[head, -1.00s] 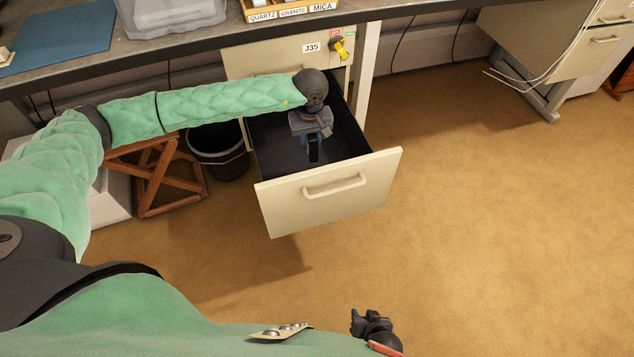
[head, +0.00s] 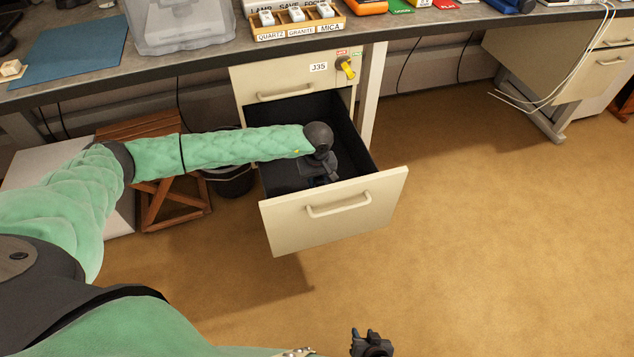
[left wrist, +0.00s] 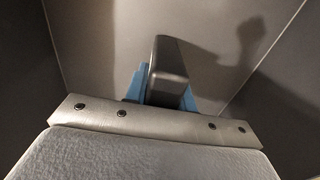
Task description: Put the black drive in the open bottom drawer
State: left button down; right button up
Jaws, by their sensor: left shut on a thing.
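The open bottom drawer (head: 290,226) is pulled out from the cream cabinet under the bench, with a dark inside. My left gripper (head: 322,183) is down inside the drawer's opening; its fingertips are hard to make out in the head view. In the left wrist view its blue fingers (left wrist: 165,90) are shut on the black drive (left wrist: 172,62). The drive sticks out past the fingers over the grey drawer floor (left wrist: 110,50), and I cannot tell if it touches it. In the head view the drive is hidden. My right gripper (head: 372,343) is at the bottom edge, away from the drawer.
A wooden stool (head: 170,195) and a black bin (head: 231,178) stand left of the open drawer. The carpet to the right is clear.

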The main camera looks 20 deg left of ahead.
pick_arm(q)
jog(key=shift+f, duration=0.35)
jog(key=shift+f, duration=0.15)
jog(key=c, duration=1.2)
grip_release()
jog(key=shift+o, duration=0.2)
notch_tip(320, 180, up, 12)
jog(key=shift+r+b, duration=0.15)
jog(key=shift+b, duration=0.2)
